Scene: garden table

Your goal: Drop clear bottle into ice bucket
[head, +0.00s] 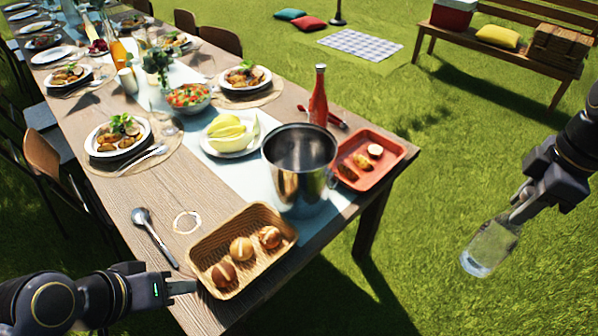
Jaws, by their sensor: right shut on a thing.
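The clear bottle (490,246) is held by my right gripper (520,205), which is shut on its upper end. The bottle hangs tilted over the grass at the right, apart from the table, with its base toward the lower left. The ice bucket (299,172) is a shiny metal pail standing upright near the table's right corner. Its top is open and its inside looks dark; I see no contents. My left gripper (184,287) is at the near table edge, left of the bread basket. Its fingers look close together, but I cannot tell whether they are fully shut.
A wicker basket (202,254) with bread rolls stands before the bucket. A red tray (390,149) with food, a red bottle (318,98) and a plate of yellow fruit (229,134) surround it. A ladle (155,238) lies left. Grass between table and bottle is clear.

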